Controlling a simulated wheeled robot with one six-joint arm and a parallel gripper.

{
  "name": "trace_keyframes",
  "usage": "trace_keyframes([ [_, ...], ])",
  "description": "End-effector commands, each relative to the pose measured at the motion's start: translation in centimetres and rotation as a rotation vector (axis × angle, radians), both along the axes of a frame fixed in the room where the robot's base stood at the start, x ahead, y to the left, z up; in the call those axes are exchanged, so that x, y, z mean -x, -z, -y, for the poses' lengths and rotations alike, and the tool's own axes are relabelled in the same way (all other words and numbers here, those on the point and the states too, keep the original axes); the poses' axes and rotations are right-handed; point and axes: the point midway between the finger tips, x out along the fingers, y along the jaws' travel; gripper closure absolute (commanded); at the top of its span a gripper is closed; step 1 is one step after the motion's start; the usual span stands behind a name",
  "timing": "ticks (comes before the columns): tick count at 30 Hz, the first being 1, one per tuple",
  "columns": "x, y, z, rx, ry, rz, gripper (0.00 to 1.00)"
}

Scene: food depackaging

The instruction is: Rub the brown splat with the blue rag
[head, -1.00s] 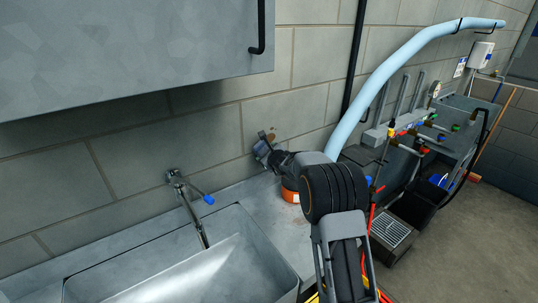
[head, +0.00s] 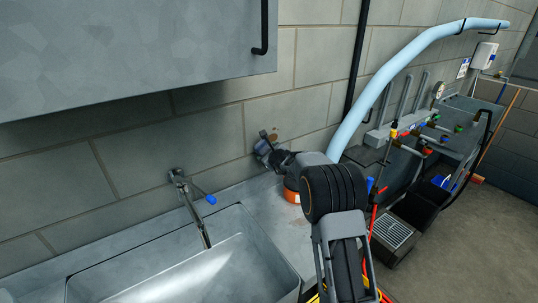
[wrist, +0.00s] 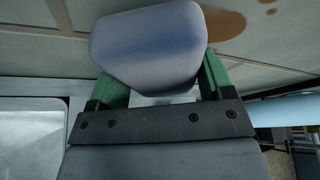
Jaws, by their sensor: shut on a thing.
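The brown splat (wrist: 218,20) is on the block wall, at the upper right of the wrist view, with small spots beside it. In the head view a bit of the splat (head: 273,137) shows just above my gripper (head: 262,148). My gripper (wrist: 160,82) is shut on the blue rag (wrist: 148,50), a rounded bluish-grey block between its green fingers. The rag is close to the wall, left of and below most of the splat in the wrist view. Whether the rag touches the wall cannot be told. The rag hides part of the wall behind it.
A metal sink (head: 190,270) with a tap (head: 190,205) stands at lower left. A grey cabinet (head: 130,50) hangs above. A light blue pipe (head: 375,90) runs right of my arm. Counter (head: 255,205) lies below my gripper.

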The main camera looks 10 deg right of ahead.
Motion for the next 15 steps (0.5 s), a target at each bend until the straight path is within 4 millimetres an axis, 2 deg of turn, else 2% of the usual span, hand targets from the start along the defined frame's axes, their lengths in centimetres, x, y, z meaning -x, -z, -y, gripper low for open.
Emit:
trace_keyframes([
  [15, -0.96, 0.02, -0.40, 0.001, 0.000, 0.000, 0.45],
])
